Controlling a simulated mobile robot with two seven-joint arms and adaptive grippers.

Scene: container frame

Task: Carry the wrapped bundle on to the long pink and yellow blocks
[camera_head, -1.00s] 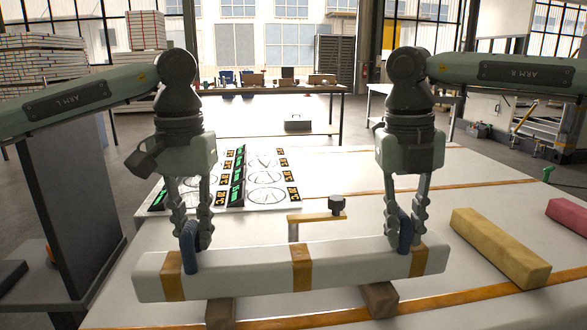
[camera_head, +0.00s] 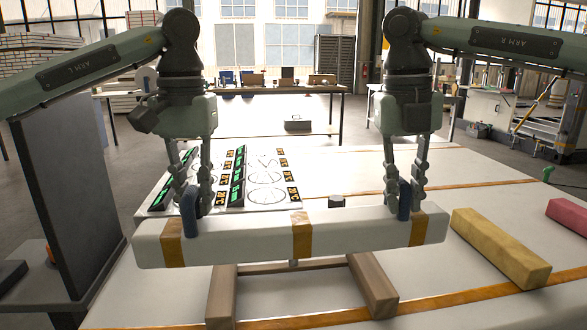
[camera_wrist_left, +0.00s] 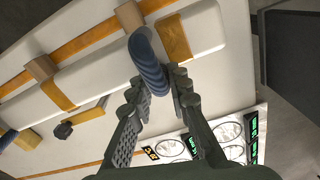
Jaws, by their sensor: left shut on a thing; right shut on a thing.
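The wrapped bundle (camera_head: 260,238) is a long white bar with orange bands and two blue loop handles. It hangs level above the table, clear of two brown wooden supports (camera_head: 372,285). My left gripper (camera_head: 190,203) is shut on the bundle's left blue handle, which also shows in the left wrist view (camera_wrist_left: 148,65). My right gripper (camera_head: 404,195) is shut on the right blue handle. The long yellow block (camera_head: 500,245) lies on the table to the right of the bundle. The long pink block (camera_head: 567,217) lies further right, cut off by the picture edge.
The white table (camera_head: 465,180) has orange strips across it. A board with dials and green labels (camera_head: 235,180) lies behind my left gripper. A dark knob (camera_head: 336,201) shows just behind the bundle. A dark grey panel (camera_head: 65,190) stands at the left.

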